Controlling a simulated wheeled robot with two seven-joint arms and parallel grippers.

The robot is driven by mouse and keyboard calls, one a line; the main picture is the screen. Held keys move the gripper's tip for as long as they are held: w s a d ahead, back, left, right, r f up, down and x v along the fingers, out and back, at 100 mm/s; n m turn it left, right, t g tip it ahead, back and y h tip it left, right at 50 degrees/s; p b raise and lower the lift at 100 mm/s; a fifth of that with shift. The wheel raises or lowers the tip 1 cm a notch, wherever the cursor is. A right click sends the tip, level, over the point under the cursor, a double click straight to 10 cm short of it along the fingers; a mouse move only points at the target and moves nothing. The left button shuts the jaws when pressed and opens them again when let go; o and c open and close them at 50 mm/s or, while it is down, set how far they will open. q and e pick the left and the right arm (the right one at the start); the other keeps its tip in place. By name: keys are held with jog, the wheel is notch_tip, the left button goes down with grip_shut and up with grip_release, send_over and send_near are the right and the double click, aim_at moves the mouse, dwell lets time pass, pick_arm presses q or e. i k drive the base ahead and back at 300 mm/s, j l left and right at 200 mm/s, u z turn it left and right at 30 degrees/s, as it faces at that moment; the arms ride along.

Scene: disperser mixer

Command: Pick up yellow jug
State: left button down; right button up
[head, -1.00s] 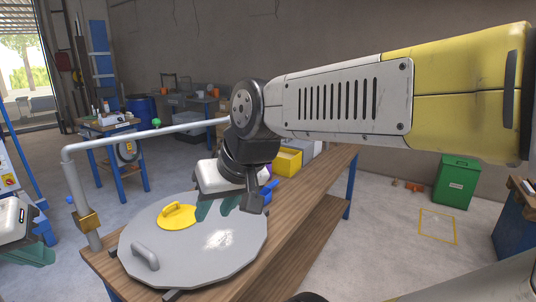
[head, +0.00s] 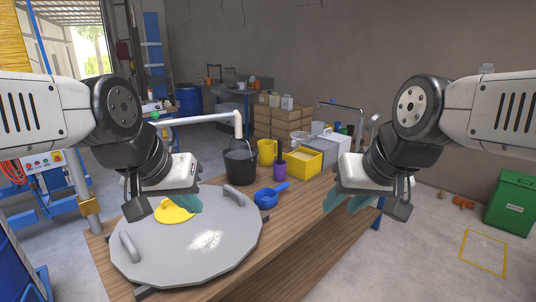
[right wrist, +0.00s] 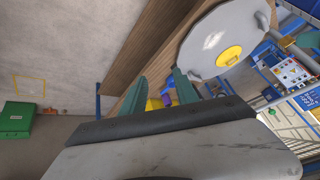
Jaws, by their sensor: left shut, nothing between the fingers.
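The yellow jug (head: 267,152) stands upright on the wooden workbench (head: 290,225), behind a purple cup (head: 279,170) and right of a black bucket (head: 241,166). My left gripper (head: 188,204) is shut and empty above the grey round lid (head: 190,250), left of the jug. My right gripper (head: 343,200) is at the bench's right side, nearer to me than the jug and to its right. In the right wrist view its green fingers (right wrist: 160,90) are apart with nothing held. Yellow and purple items show small beyond them, too small to tell apart.
A yellow bin (head: 302,160) stands right of the jug, and a blue scoop (head: 270,194) lies in front. Cardboard boxes (head: 280,122) are stacked behind. Bare bench lies in front of the scoop.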

aim_at(266, 147)
jog(key=l+u, duration=0.1)
jog(key=u, duration=0.3)
jog(key=i+l+u, duration=0.1)
jog(key=u, duration=0.3)
jog(key=l+u, duration=0.25)
jog(key=u, duration=0.15)
jog(key=l+u, duration=0.25)
jog(key=l, duration=0.5)
jog(key=l+u, duration=0.25)
jog(key=l, duration=0.55)
jog(key=k+l+u, duration=0.1)
jog(key=l+u, duration=0.2)
jog(key=l, duration=1.2)
jog(key=i+l, duration=0.15)
jog(key=l, duration=0.6)
